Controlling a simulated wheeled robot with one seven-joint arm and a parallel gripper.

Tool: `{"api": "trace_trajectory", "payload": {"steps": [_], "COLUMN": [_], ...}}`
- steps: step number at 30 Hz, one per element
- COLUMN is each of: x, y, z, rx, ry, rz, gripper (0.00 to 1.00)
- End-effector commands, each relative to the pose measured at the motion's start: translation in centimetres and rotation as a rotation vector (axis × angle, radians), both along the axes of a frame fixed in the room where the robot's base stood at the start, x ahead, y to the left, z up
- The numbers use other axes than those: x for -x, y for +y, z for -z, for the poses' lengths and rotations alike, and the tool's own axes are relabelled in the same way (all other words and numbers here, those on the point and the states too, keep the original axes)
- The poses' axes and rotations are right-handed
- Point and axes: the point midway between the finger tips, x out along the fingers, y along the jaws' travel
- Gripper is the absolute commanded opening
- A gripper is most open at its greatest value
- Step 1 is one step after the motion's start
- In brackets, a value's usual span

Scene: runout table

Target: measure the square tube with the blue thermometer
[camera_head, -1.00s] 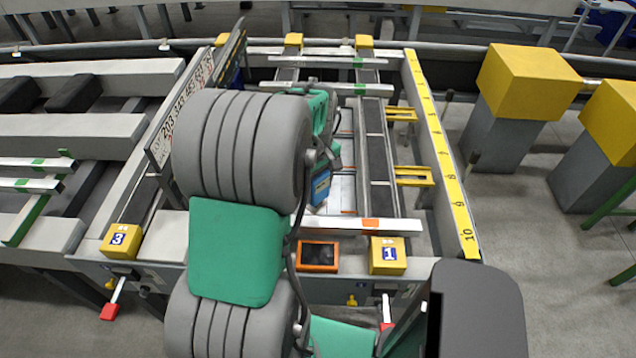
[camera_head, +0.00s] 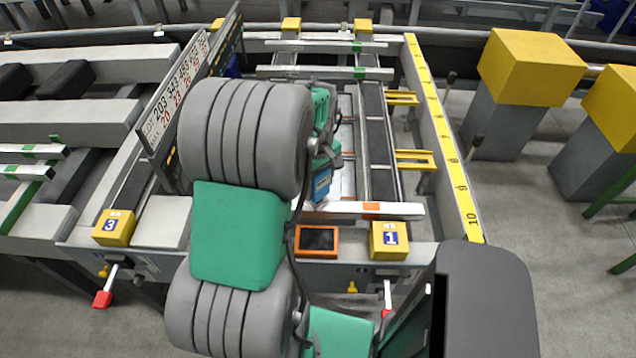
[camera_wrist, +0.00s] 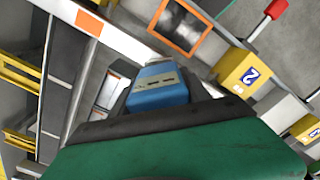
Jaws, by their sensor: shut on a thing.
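My gripper (camera_wrist: 160,100) is shut on the blue thermometer (camera_wrist: 158,85), whose blue body with dark marks shows beyond the jaws in the wrist view. In the head view the thermometer (camera_head: 321,184) is a small blue patch to the right of my arm, which hides most of the gripper. A pale square tube with an orange mark (camera_head: 400,210) lies across the near end of the table, just nearer than the thermometer. It also shows in the wrist view (camera_wrist: 124,37). I cannot tell whether they touch. More pale tubes with green marks (camera_head: 375,73) lie across the far end.
A number board (camera_head: 180,95) stands upright left of my arm. A yellow scale (camera_head: 448,150) runs along the right side.

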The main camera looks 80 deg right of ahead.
Motion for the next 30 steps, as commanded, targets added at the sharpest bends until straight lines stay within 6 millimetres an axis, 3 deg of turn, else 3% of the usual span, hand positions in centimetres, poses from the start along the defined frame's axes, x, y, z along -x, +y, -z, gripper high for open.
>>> {"api": "trace_trajectory", "payload": {"steps": [30], "x": [-0.01], "y": [-0.04], "z": [0.86], "rx": [0.001], "ry": [0.000], "rz": [0.000], "gripper": [0.20]}}
